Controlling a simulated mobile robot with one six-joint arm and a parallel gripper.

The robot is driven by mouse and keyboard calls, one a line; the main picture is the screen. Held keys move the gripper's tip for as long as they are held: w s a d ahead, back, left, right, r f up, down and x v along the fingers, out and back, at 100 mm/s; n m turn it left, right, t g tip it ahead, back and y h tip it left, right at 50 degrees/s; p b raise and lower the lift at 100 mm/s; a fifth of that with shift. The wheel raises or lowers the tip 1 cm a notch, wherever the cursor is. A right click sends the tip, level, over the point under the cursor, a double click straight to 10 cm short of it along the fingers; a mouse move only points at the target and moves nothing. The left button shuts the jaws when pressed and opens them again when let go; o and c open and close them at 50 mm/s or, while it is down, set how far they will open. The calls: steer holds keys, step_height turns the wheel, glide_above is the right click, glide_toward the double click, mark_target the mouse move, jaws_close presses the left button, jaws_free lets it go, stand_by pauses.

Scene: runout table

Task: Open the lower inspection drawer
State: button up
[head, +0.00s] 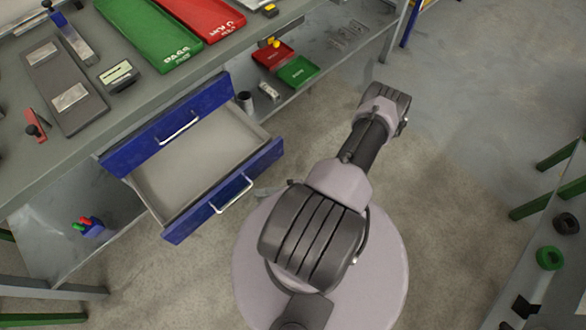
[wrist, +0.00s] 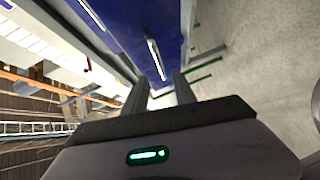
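The lower inspection drawer (head: 223,191) is blue-fronted and stands pulled out from under the table. Its pale inside shows, and it looks empty. Its silver bar handle (head: 233,194) is on the front. The blue upper drawer (head: 170,127) above it looks shut. In the wrist view, my gripper (wrist: 160,77) is open, its two grey fingers apart with nothing between them. A silver handle (wrist: 157,60) on a blue front shows beyond the fingertips, apparently clear of them. My gripper is hidden or not distinguishable in the head view.
The tabletop holds a green tray (head: 150,35), a red tray (head: 205,15) and a dark plate with metal pieces (head: 62,85). A lower shelf carries small trays (head: 298,71) and a cup (head: 245,101). A side rack (head: 545,285) stands at right. Floor between is clear.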

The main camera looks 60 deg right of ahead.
steer(key=v, duration=1)
steer(key=shift+p, duration=0.4)
steer(key=shift+r, duration=0.1)
